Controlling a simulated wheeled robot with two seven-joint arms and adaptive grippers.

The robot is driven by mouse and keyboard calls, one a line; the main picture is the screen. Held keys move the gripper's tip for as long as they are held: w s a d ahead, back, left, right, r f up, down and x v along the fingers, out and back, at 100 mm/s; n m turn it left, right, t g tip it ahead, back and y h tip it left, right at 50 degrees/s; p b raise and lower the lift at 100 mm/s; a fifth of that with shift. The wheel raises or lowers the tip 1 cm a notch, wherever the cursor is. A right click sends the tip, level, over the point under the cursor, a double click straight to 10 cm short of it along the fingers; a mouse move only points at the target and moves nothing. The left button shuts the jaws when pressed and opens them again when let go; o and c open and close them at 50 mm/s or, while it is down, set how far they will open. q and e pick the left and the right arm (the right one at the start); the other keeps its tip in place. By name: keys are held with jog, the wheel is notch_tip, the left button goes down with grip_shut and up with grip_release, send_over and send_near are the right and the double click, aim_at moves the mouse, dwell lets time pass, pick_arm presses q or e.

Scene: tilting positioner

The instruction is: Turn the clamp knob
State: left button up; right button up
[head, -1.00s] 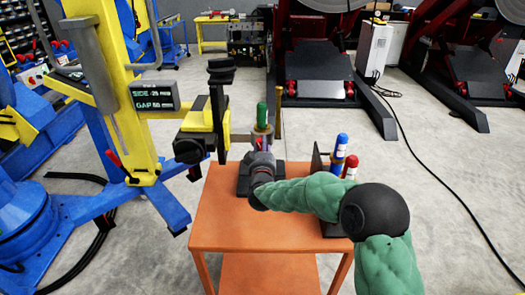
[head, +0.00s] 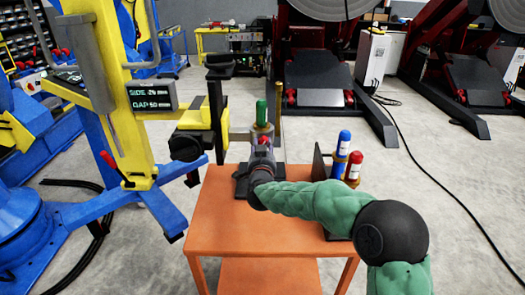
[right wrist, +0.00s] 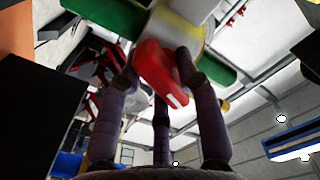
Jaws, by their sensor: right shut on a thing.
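A red knob (right wrist: 152,68) sticks out of a cream and yellow collar (right wrist: 180,32) around a green rod (right wrist: 215,70) in the right wrist view. In the head view the green rod (head: 261,113) stands upright above a brass-coloured collar (head: 262,128) at the back of the orange table, and the red knob (head: 264,140) shows just below. My right gripper (head: 262,150) reaches the knob from the front. In the right wrist view its fingers (right wrist: 163,82) are around the knob, shut on it. My left gripper is not in view.
The orange table (head: 235,222) has a clear top at front left. A yellow and blue machine with a display (head: 151,95) stands close on the left.

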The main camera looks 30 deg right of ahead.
jog(key=shift+f+m, duration=0.1)
jog(key=shift+m, duration=0.5)
jog(key=o, duration=1.1)
jog(key=v, duration=1.2)
jog(key=shift+f, duration=0.1)
